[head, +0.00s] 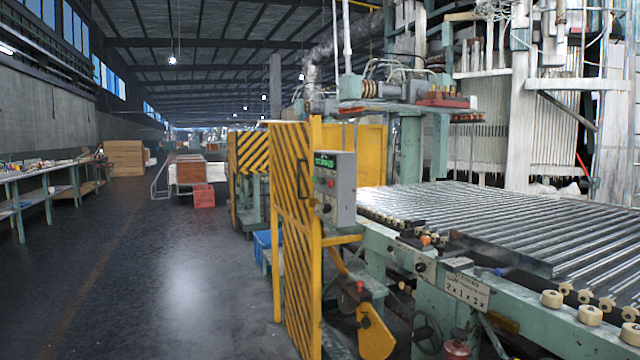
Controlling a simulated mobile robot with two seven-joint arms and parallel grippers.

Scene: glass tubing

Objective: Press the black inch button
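A grey control box (342,190) is mounted on a yellow post beside the roller conveyor. Neither of my grippers is in view.
A yellow and black striped gate (292,240) stands beside the box. The roller conveyor (500,225) with glass tubes fills the right. A yellow lever bracket (372,325) is low in front. The dark floor (170,270) at left is clear; a workbench (45,185) lines the wall.

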